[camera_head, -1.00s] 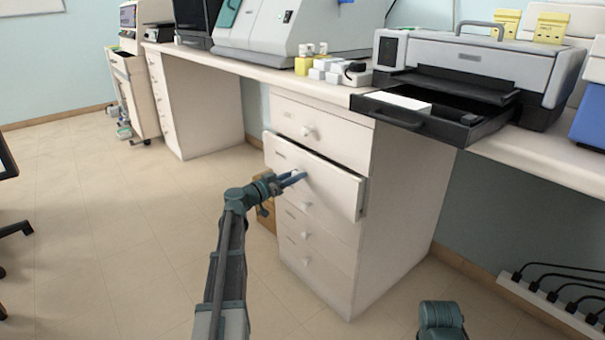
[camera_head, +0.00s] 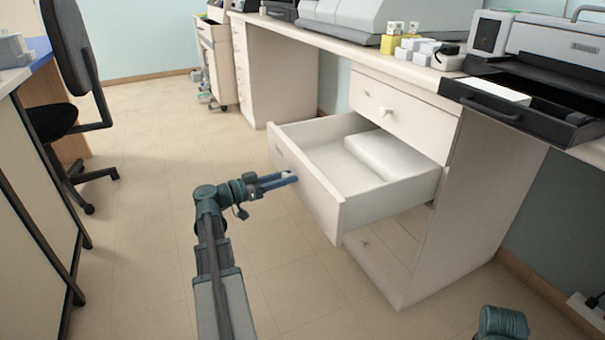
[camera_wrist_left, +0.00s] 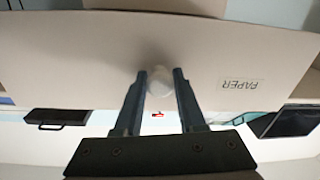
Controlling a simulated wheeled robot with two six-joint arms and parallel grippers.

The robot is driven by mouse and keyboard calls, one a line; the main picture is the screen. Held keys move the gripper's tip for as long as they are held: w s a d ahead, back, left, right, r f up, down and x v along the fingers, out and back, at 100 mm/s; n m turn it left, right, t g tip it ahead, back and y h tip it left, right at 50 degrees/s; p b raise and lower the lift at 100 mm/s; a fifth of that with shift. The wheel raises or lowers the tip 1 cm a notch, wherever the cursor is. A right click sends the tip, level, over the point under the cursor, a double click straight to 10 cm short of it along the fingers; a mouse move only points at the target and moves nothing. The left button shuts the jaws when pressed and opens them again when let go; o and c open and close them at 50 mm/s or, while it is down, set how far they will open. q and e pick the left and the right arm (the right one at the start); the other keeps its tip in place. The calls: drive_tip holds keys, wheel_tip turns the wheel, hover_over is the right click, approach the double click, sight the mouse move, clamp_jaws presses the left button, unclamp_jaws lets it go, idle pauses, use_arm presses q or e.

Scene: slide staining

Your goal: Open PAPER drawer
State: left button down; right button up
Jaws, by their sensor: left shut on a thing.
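The PAPER drawer (camera_head: 313,187) is pulled well out of the white cabinet, the second drawer from the top. A white block-like stack (camera_head: 388,157) lies inside it. The left wrist view shows its front panel (camera_wrist_left: 70,50) with an upside-down PAPER label (camera_wrist_left: 240,84). My left gripper (camera_head: 292,178) is at the drawer front, its fingers shut on the round white knob (camera_wrist_left: 160,82). In the head view the fingers mostly hide the knob. Only a part of my right arm shows at the lower right; its gripper is out of view.
A shut drawer (camera_head: 400,115) is above the open one, and lower drawers are partly hidden below it. A printer with an extended black tray (camera_head: 530,105) is on the counter. A black chair (camera_head: 70,90) stands at left. The floor between is clear.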

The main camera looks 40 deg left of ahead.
use_arm(q)
drive_tip(key=shift+v, duration=0.8)
drive_tip(key=shift+a, duration=0.1)
drive_tip(key=c, duration=0.5)
unclamp_jaws()
drive_tip(key=v, duration=1.3)
drive_tip(key=shift+s, duration=0.35)
drive_tip(key=shift+a, duration=0.15)
